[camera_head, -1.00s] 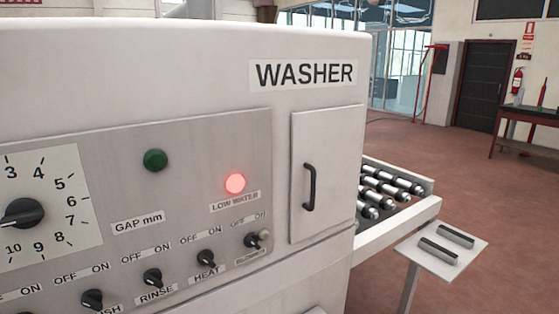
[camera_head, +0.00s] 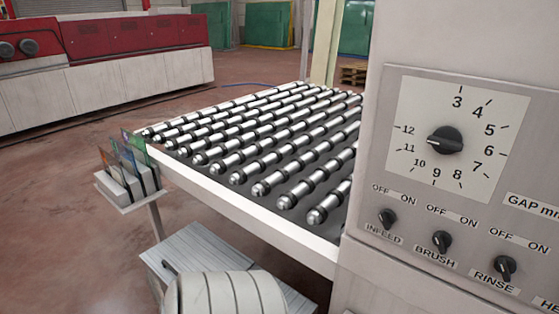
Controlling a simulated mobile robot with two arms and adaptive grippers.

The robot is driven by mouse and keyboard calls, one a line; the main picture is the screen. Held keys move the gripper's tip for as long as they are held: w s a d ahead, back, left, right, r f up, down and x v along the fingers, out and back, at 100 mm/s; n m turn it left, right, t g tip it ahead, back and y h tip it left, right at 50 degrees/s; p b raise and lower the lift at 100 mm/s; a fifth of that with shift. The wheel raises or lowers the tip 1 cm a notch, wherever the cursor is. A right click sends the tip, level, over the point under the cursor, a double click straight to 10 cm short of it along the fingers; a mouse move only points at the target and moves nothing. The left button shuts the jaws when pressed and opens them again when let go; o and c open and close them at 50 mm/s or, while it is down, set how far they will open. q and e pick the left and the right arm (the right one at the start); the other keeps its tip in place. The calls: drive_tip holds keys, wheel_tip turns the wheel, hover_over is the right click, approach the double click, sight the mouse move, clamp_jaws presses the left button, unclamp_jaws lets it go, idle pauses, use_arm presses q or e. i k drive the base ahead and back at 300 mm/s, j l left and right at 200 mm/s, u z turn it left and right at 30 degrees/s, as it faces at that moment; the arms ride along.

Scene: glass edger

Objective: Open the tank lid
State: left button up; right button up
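A low grey box with a slatted-looking flat top (camera_head: 200,247), apparently the tank and its lid, stands on the floor under the roller conveyor. The top lies flat and looks shut. A dark curved bar (camera_head: 170,267), perhaps a handle, shows at its left side. A pale ribbed rounded body (camera_head: 228,294) at the bottom edge hides part of the box; I cannot tell what it is. Neither of my grippers is in view.
The roller conveyor (camera_head: 240,205) juts out above the box from the washer's control panel (camera_head: 450,185). A small stand (camera_head: 130,190) with thin coloured glass pieces stands at the left. Open floor lies at the left, before a red and white machine (camera_head: 110,75).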

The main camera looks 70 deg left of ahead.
sight(194, 248)
drive_tip(key=u, duration=3)
drive_tip(key=z, duration=0.4)
